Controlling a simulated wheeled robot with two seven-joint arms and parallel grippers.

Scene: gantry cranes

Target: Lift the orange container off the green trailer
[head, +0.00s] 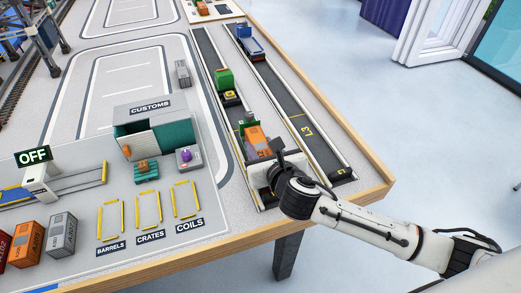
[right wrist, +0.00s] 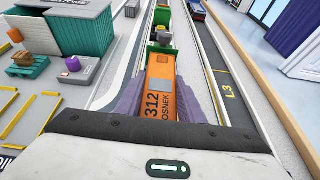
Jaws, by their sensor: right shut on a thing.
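The orange container (head: 257,138) is on the near lane, at the green trailer (head: 242,124). In the right wrist view the orange container (right wrist: 160,88) stretches away from me, with printed figures on its top, and part of the green trailer (right wrist: 162,50) shows at its far end. My right gripper (head: 262,158) is over the near end of the container. Its two purple-grey fingers (right wrist: 162,92) are shut on the container's long sides. Most of the trailer bed is hidden, so I cannot tell whether the container touches it. My left gripper is not in view.
A green truck (head: 224,80) stands farther up the same lane and a blue truck (head: 251,44) in lane L3. The customs building (head: 155,125) and marked bays (head: 148,209) lie left. The wooden table edge (head: 345,205) runs along the right and front.

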